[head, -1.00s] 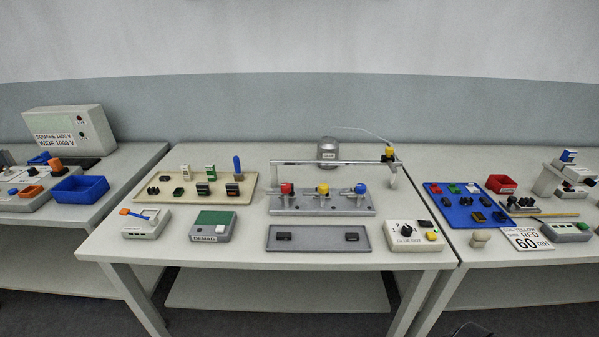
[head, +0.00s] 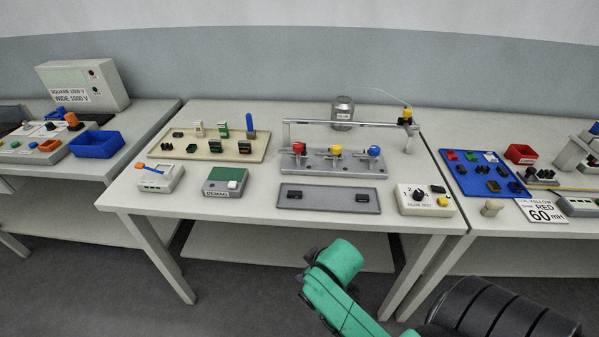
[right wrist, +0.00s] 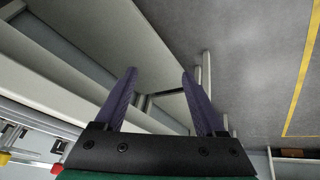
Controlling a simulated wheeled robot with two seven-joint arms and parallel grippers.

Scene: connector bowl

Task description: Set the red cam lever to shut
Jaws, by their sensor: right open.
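The red cam lever (head: 298,147) is the leftmost of three levers on a grey base block (head: 325,171) on the middle table. A yellow lever (head: 335,150) and a blue lever (head: 374,151) stand to its right. At this size I cannot tell the red lever's exact setting. My right gripper (right wrist: 160,85) is open and empty in the right wrist view, its two purple fingers apart, away from the levers. In the head view a green and black part of my arm shows low at the front, below the tabletop. My left gripper is not in view.
A grey tray (head: 328,206) with two black pieces lies in front of the lever block. A metal rail (head: 365,124) spans behind it. A box with a black knob (head: 427,208) is at right; a green-topped box (head: 225,175) is at left. A beige board (head: 187,147) holds several connectors.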

